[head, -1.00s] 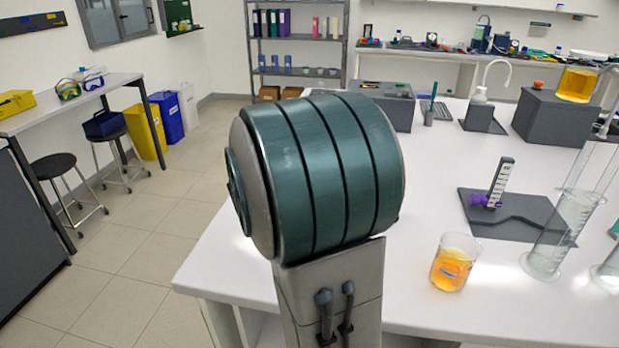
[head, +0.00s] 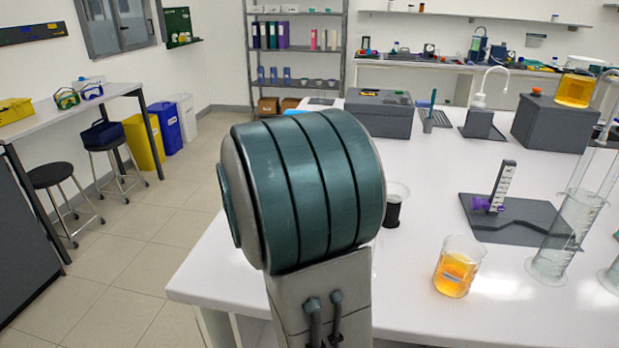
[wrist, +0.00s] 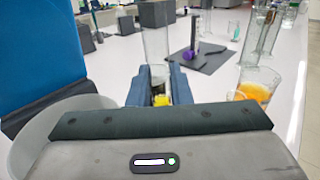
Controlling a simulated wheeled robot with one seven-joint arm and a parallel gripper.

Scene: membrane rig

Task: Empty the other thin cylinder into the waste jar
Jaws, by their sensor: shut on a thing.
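My gripper (wrist: 158,92) shows in the wrist view, its two blue-grey fingers shut on a clear thin cylinder (wrist: 156,46). The cylinder looks roughly upright; a small yellow patch shows low between the fingers, and I cannot tell whether it is liquid. In the head view my arm hides the gripper and most of what it holds. A clear tall cylinder (head: 575,225) stands on the bench at the right, with another partly cut off at the edge (head: 611,278). A clear vessel with dark contents (head: 395,208) stands just right of my arm; I cannot tell whether it is the waste jar.
A beaker of orange liquid (head: 457,268) stands near the bench's front edge. A dark plate (head: 520,222) with an upright scale and purple part lies behind it. Grey boxes (head: 380,112) stand farther back. A large pale translucent round vessel (wrist: 50,130) is close at left in the wrist view.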

